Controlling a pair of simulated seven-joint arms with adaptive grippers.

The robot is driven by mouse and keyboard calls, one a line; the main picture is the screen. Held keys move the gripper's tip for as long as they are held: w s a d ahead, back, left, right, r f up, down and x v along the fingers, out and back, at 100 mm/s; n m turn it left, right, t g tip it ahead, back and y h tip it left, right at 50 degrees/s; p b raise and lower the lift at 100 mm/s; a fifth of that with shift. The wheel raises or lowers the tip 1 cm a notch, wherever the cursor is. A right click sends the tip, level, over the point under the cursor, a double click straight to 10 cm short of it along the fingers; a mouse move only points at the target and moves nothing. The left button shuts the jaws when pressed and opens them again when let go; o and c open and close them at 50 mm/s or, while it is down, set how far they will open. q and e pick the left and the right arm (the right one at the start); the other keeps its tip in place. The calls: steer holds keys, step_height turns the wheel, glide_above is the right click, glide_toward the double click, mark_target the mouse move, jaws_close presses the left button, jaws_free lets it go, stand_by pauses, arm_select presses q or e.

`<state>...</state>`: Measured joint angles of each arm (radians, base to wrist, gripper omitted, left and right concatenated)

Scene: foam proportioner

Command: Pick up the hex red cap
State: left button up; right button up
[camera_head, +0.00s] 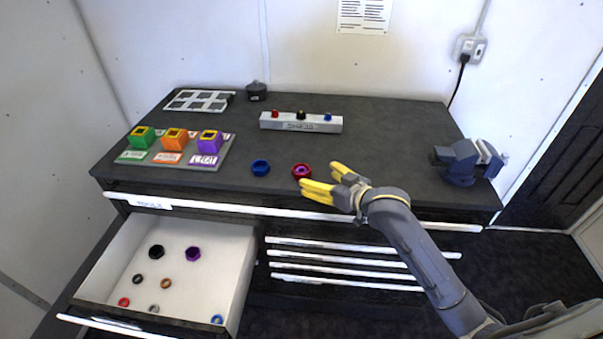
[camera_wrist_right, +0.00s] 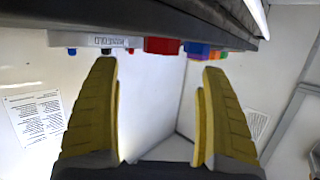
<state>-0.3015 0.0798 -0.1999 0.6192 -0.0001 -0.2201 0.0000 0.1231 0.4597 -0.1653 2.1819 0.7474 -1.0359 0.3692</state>
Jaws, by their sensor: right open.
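The hex red cap (camera_head: 301,170) stands on the dark bench top near the front edge, with a purple spot in its middle. It also shows in the right wrist view as a red block (camera_wrist_right: 162,45) at the top, centred between the fingers but beyond the tips. My right gripper (camera_head: 319,176) has its yellow fingers open and empty. In the head view its fingertips are just right of and in front of the cap. I cannot tell the exact gap, but nothing is between the fingers. My left gripper is not in view.
A blue hex cap (camera_head: 260,167) stands left of the red one. A grey labelled block (camera_head: 285,123) with small coloured parts is behind. A tray of coloured boxes (camera_head: 222,161) is left, a vise (camera_head: 462,164) right. A drawer (camera_head: 225,244) with several rings is open.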

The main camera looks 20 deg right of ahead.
mark_target(299, 168)
steer(key=shift+x, duration=4)
steer(key=c, duration=1.4)
